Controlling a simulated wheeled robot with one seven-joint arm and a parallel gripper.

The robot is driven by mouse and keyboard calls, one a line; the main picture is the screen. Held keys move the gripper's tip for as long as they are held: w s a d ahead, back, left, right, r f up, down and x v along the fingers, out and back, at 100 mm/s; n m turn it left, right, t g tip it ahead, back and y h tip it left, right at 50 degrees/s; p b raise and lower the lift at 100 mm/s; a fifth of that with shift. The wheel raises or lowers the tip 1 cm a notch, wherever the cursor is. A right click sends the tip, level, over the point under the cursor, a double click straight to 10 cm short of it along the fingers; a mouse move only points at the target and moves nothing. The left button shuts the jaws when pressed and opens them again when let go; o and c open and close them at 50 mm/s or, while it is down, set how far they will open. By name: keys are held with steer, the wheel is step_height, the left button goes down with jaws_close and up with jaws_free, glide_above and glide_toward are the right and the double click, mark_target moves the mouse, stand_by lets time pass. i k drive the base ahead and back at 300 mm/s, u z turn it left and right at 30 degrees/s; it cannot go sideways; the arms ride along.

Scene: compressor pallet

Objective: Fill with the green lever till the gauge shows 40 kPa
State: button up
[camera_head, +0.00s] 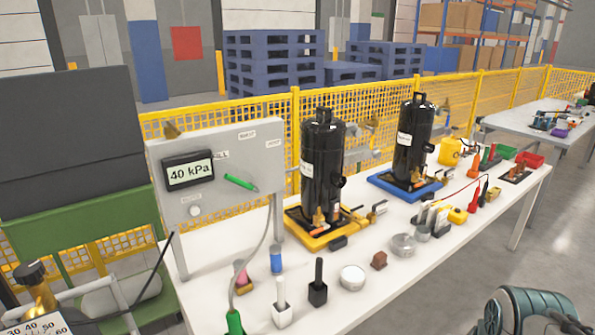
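A grey panel (225,150) stands upright at the left end of the white table. Its black-framed gauge (190,172) reads 40 kPa. The green lever (241,183) is on the panel's face, right of the gauge, tilted down to the right. A label above it is partly covered and reads only in part. A grey hose runs down from the panel to a green-ended fitting (235,322) at the table's front. My gripper is not visible; a teal and dark part at the bottom right looks like my arm, away from the lever.
Two black compressors stand on a yellow tray (318,238) and a blue tray (420,193). Small tools, tins (352,278) and blocks crowd the white table's front (380,300). A yellow mesh fence (270,125) runs behind. Open floor lies at the right.

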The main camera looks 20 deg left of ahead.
mark_target(250, 186)
steer(key=u, duration=0.05)
steer(key=i, duration=0.6)
steer(key=u, duration=0.65)
steer(key=i, duration=0.4)
steer(key=u, duration=0.45)
